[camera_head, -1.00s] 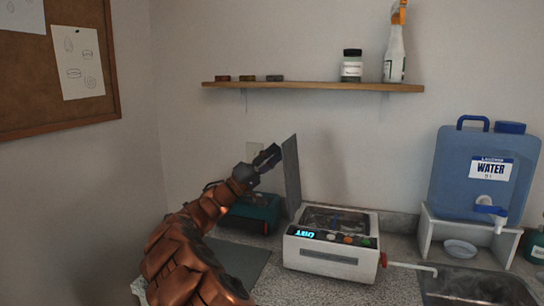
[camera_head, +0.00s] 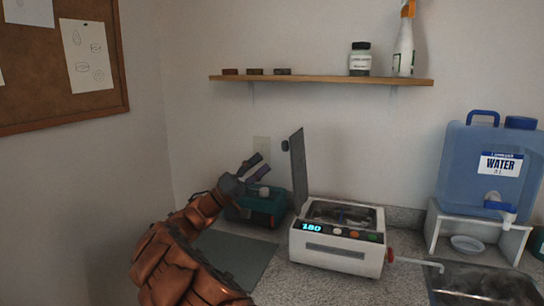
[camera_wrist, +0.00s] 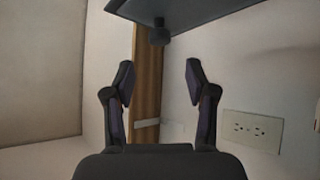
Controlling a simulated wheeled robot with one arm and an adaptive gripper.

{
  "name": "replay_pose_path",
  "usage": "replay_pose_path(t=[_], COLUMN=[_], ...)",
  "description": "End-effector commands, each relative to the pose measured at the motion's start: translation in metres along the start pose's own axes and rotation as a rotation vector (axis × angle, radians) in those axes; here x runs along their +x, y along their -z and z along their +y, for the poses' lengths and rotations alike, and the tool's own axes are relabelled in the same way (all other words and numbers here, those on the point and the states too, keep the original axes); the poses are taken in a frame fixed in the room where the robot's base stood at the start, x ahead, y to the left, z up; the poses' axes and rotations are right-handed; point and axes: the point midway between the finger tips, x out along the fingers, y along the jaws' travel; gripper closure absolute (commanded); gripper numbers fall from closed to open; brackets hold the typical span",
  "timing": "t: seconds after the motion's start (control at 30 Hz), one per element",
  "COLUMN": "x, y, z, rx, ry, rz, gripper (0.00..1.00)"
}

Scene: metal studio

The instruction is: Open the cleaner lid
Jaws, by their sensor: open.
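The cleaner (camera_head: 338,238) is a white box on the counter with a lit display reading 180 and buttons on its front. Its grey lid (camera_head: 299,170) stands upright at the left side, and the open basin shows. My gripper (camera_head: 260,166) is left of the lid, apart from it, with its fingers spread and nothing between them. In the wrist view my gripper (camera_wrist: 158,80) is open and empty. A dark panel with a round knob, likely the lid (camera_wrist: 190,12), shows above the fingers there.
A teal box (camera_head: 262,208) stands behind my gripper. A shelf (camera_head: 320,79) with small items is on the wall above. A blue water container (camera_head: 490,165) on a white stand and a sink (camera_head: 482,285) are at the right. A dark mat (camera_head: 235,253) lies left of the cleaner.

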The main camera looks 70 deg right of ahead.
Motion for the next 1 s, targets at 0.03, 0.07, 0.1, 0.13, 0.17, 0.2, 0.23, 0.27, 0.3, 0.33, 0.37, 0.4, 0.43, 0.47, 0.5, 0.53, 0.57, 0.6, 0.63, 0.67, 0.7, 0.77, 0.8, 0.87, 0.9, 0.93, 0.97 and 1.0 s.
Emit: replay_pose_path(t=[0.03, 0.07, 0.1, 0.13, 0.17, 0.2, 0.23, 0.27, 0.3, 0.33, 0.37, 0.4, 0.43, 0.47, 0.5, 0.53, 0.57, 0.6, 0.63, 0.67, 0.7, 0.77, 0.8, 0.87, 0.9, 0.93, 0.97, 1.0], x=[-0.01, -0.014, -0.02, -0.024, -0.028, -0.031, -0.034, -0.036, -0.038, -0.039, -0.04, -0.041, -0.042, -0.042, -0.042, -0.042, -0.042, -0.042, -0.042, -0.042, -0.042, -0.042, -0.042, -0.042, -0.042, -0.042, -0.042, -0.042], y=[0.001, 0.0, 0.001, 0.001, 0.001, 0.001, 0.0, 0.0, 0.0, 0.0, 0.0, 0.0, 0.0, 0.0, 0.0, 0.0, 0.0, 0.0, 0.0, 0.0, 0.0, 0.0, 0.0, 0.0, 0.0, 0.0, 0.0, 0.0], z=[-0.001, -0.001, -0.001, -0.002, -0.001, -0.001, -0.001, -0.001, -0.001, 0.0, 0.0, 0.0, 0.0, 0.0, 0.0, 0.0, 0.0, 0.0, 0.0, 0.0, 0.0, 0.0, 0.0, 0.0, 0.0, 0.0, 0.0, 0.0], rx=[-0.001, -0.001, -0.001, -0.001, -0.001, -0.001, -0.001, -0.001, -0.001, -0.001, -0.001, 0.0, 0.0, 0.0, 0.0, 0.0, 0.0, 0.0, 0.0, 0.0, 0.0, 0.0, 0.0, 0.0, -0.001, -0.001, -0.001, 0.0], ry=[0.002, 0.003, 0.003, 0.004, 0.004, 0.003, 0.003, 0.002, 0.001, 0.001, 0.0, 0.0, 0.0, 0.0, 0.0, 0.0, 0.0, 0.0, 0.0, 0.0, 0.0, 0.0, 0.0, 0.0, 0.0, 0.0, 0.0, 0.001], rz=[0.002, 0.003, 0.003, 0.003, 0.003, 0.003, 0.002, 0.001, 0.0, 0.0, -0.001, -0.001, -0.001, -0.001, -0.001, -0.001, -0.001, -0.001, -0.001, -0.001, 0.0, 0.0, 0.0, 0.0, 0.0, 0.0, 0.0, 0.0], gripper=[0.44, 0.44, 0.44, 0.44, 0.44, 0.44, 0.44, 0.44, 0.44, 0.44, 0.44, 0.44, 0.44, 0.44, 0.44, 0.44, 0.44, 0.44, 0.44, 0.44, 0.44, 0.44, 0.44, 0.44, 0.44, 0.44, 0.44, 0.44])
